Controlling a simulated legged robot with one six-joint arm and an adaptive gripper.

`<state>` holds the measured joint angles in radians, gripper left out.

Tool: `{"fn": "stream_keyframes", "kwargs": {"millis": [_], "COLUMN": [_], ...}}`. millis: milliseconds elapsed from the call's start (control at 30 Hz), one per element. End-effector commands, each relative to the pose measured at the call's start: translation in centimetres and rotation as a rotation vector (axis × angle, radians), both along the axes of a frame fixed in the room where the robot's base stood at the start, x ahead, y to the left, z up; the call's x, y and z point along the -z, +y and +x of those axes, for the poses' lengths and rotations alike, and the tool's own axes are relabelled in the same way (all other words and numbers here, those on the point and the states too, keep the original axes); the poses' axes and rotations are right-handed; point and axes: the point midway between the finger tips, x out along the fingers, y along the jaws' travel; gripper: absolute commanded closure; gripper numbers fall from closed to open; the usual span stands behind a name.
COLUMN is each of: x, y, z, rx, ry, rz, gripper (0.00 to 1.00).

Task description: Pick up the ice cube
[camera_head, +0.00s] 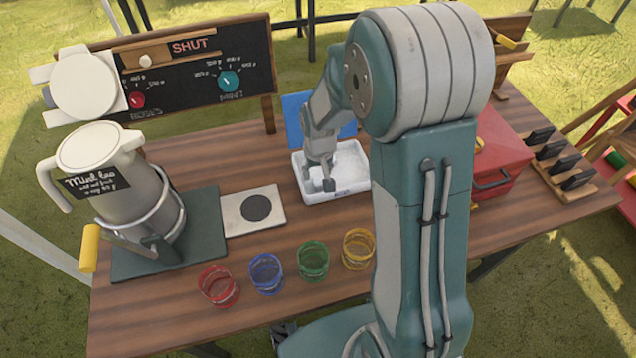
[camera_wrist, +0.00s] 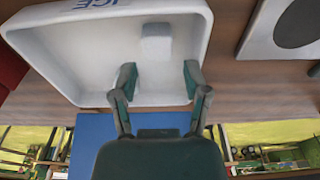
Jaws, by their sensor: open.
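The ice cube (camera_wrist: 156,43) is a pale block lying on the floor of a white tray (camera_wrist: 63,62) marked ICE, as the wrist view shows. In the head view the tray (camera_head: 340,191) stands on the wooden table, and I cannot make out the cube there. My gripper (camera_wrist: 158,75) is open, its two fingers apart. The cube lies ahead of the fingertips, roughly in line with the gap between them, with no contact visible. In the head view my gripper (camera_head: 322,180) points down over the tray, and my arm hides the tray's right side.
Red, blue, green and yellow glasses (camera_head: 313,261) stand in front of the tray. A white plate with a dark disc (camera_head: 256,208) and a Mint tea jug (camera_head: 110,190) are to the left. A blue panel (camera_head: 293,118) is behind the tray; a red box (camera_head: 500,155) is right.

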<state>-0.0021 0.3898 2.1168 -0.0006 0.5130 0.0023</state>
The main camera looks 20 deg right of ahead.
Motion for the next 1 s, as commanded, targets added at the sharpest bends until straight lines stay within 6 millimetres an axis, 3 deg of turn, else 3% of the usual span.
{"fn": "stream_keyframes", "kwargs": {"millis": [233,533,633,1000], "x": [3.7,4.1,4.1,4.0], "y": [-0.1,-0.1,-0.1,-0.1], "z": [-0.2,-0.1,-0.1,-0.1], "rx": [0.000,0.000,0.000,0.000], "ry": [0.004,0.000,0.001,0.001], "rz": [0.000,0.000,0.000,0.000], "gripper": [0.40,0.40,0.84,0.86]}}
